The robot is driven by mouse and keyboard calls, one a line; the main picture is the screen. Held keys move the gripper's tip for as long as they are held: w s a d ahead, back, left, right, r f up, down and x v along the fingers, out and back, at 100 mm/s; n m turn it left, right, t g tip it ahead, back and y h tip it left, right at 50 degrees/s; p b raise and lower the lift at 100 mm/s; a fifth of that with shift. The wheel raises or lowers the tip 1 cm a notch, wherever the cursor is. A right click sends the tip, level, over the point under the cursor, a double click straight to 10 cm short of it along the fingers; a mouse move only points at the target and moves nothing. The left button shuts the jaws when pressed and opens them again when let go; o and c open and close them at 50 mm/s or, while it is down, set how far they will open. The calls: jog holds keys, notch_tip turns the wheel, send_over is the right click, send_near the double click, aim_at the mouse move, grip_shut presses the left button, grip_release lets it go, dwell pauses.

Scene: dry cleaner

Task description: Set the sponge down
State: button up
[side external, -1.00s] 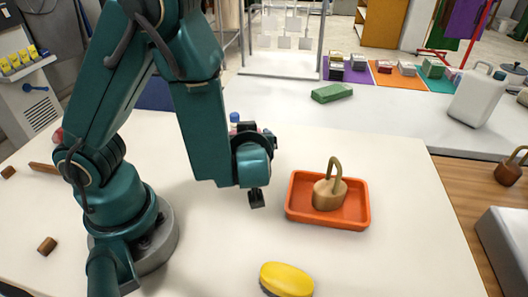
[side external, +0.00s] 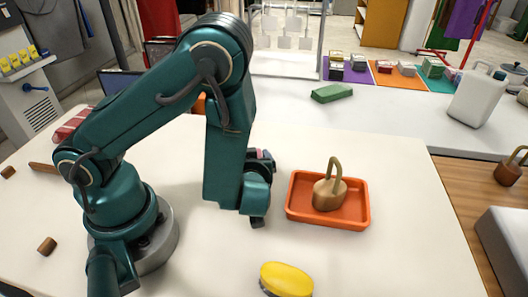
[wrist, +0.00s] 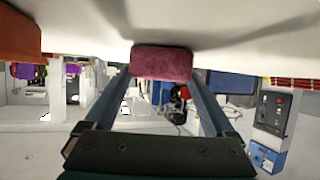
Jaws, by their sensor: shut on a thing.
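My gripper (wrist: 162,85) is shut on a dark red, block-shaped sponge (wrist: 162,62), which sits between the two fingers in the wrist view. The pale table surface fills the top of that view, close to the sponge; I cannot tell whether they touch. In the side external view my gripper (side external: 258,221) points down, low over the white table, just left of the orange tray. The sponge cannot be made out there.
The orange tray (side external: 299,209) holds a tan padlock-shaped weight (side external: 326,194). A yellow oval thing with a dark underside (side external: 287,278) lies at the front. A green block (side external: 332,93) lies farther back. The table between tray and yellow thing is clear.

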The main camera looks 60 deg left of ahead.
jog(key=o, duration=1)
jog(key=shift+f, duration=0.1)
jog(key=shift+s+d+r, duration=0.1)
jog(key=shift+d+r, duration=0.15)
jog(key=shift+r, duration=0.05)
jog(key=shift+v, duration=3.45)
jog(key=shift+s, duration=0.1)
